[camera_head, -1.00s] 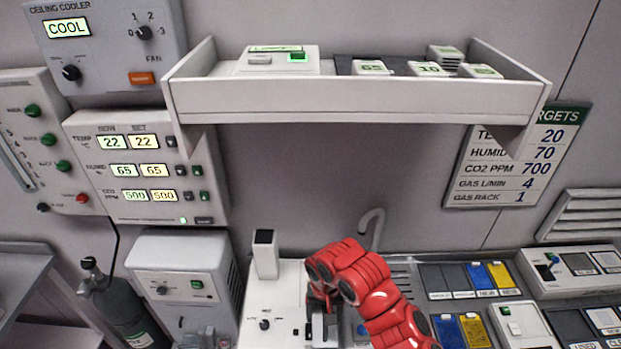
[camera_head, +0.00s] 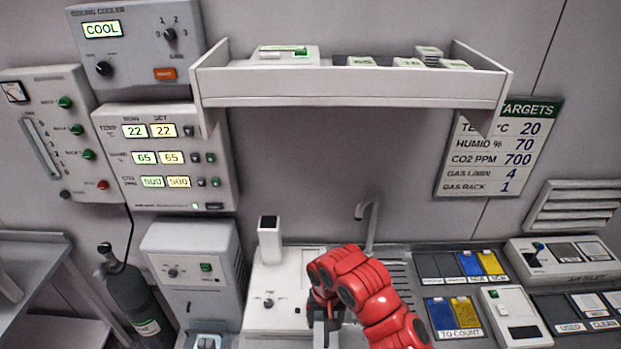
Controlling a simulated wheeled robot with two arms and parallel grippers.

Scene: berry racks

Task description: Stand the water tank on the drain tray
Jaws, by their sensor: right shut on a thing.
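My right gripper (camera_head: 325,332) is at the bottom centre, at the end of the red arm, by the front of a white bench unit (camera_head: 272,284). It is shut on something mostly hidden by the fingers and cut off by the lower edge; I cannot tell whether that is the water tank. A ribbed grey draining surface (camera_head: 398,276) lies behind and right of the red arm, beside a curved tap (camera_head: 369,222); the arm covers part of it. A pale, bluish item (camera_head: 207,341) shows at the bottom left, cut off. My left gripper is not in view.
A white cabinet with a knob (camera_head: 195,262) and a dark gas bottle (camera_head: 137,300) stand at left. A shelf (camera_head: 350,88) overhangs the counter. Blue and yellow card slots (camera_head: 462,264) and white devices (camera_head: 515,318) fill the right.

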